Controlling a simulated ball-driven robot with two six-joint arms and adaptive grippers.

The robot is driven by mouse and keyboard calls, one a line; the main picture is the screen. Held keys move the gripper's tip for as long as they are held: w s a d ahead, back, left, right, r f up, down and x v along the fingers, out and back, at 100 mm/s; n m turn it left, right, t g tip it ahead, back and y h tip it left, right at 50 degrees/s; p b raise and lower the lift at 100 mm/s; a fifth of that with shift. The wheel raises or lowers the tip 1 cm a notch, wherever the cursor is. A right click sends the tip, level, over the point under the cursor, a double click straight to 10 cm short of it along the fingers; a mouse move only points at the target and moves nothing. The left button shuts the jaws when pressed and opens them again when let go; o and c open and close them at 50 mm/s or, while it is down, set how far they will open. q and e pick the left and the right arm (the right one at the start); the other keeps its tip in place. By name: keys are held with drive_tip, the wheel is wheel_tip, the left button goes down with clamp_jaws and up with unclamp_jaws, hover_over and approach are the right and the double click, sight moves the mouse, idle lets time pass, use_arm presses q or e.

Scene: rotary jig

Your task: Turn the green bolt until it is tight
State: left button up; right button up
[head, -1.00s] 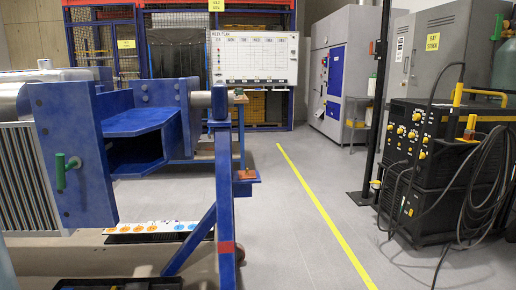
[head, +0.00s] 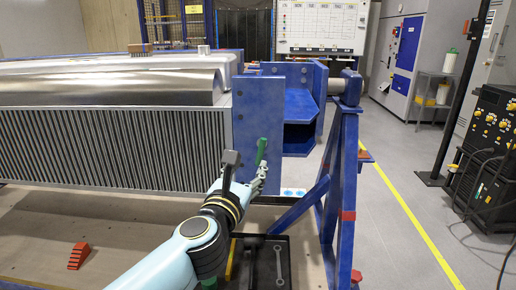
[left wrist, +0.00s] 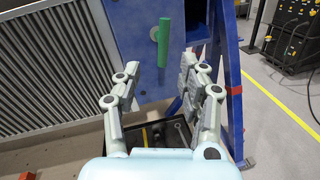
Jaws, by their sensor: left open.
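The green bolt (head: 261,151) is an upright green bar on the blue end plate (head: 262,103) of the jig. It also shows in the left wrist view (left wrist: 164,42), with a round metal stub behind it. My left gripper (head: 258,178) is just below the bolt in the head view. In the left wrist view my left gripper (left wrist: 160,66) has its fingers spread wide, one on each side below the bolt, with nothing between the tips. It looks apart from the bolt. My right gripper is not in view.
A finned grey block (head: 110,150) fills the left. A blue stand (head: 345,190) rises close to the right of the bolt. A black tray with a wrench (head: 279,262) lies below. Floor right of the stand is clear up to the black machine (head: 490,160).

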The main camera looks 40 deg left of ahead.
sight(259, 154)
use_arm(q)
drive_tip(key=x, duration=0.9)
drive_tip(key=shift+w+d+f, duration=0.1)
drive_tip(key=shift+w+f, duration=0.05)
drive_tip(key=shift+w, duration=0.1)
clamp_jaws()
